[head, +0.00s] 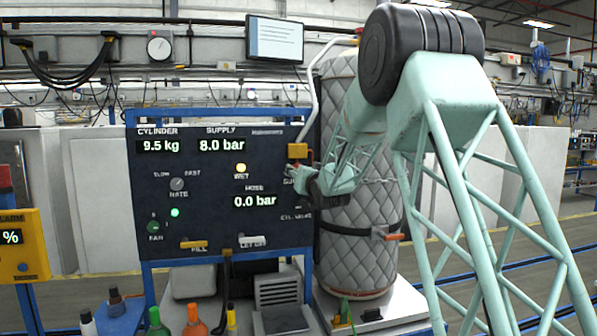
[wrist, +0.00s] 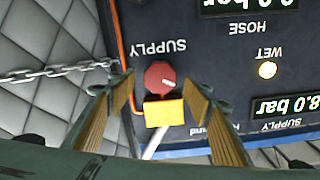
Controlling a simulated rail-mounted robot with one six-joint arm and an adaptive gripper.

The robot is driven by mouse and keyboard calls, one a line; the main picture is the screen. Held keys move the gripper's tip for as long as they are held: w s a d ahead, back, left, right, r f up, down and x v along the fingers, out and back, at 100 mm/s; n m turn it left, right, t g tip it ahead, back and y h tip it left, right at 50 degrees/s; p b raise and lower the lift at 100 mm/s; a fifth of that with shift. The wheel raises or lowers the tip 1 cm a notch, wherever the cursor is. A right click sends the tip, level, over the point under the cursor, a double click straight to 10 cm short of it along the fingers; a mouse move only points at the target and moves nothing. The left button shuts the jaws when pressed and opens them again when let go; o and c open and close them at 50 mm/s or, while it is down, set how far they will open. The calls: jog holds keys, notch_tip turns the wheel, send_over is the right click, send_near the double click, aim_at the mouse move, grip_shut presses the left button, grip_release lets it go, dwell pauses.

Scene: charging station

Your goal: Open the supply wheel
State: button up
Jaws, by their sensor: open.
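The supply wheel (wrist: 160,76) is a small round red knob with a pale mark, on the dark panel beside the upside-down word SUPPLY in the wrist view. My gripper (wrist: 158,83) is open, with one finger on each side of the wheel in the picture. I cannot tell whether the fingertips touch it or how far short of the panel they are. In the head view my gripper (head: 291,174) is at the right edge of the panel (head: 215,215) and hides the wheel. The panel reads SUPPLY 8.0 bar and HOSE 0.0 bar.
A yellow block (wrist: 164,112) sits right by the wheel, between my fingers' bases in the wrist view. A quilted grey cylinder (head: 357,240) stands right of the panel, with a chain (wrist: 60,70) beside it. Bottles (head: 195,320) stand below the panel.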

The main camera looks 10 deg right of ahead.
jog(key=shift+w+a, duration=0.15)
jog(key=shift+w, duration=1.8)
jog(key=shift+c, duration=0.9)
jog(key=c, duration=0.7)
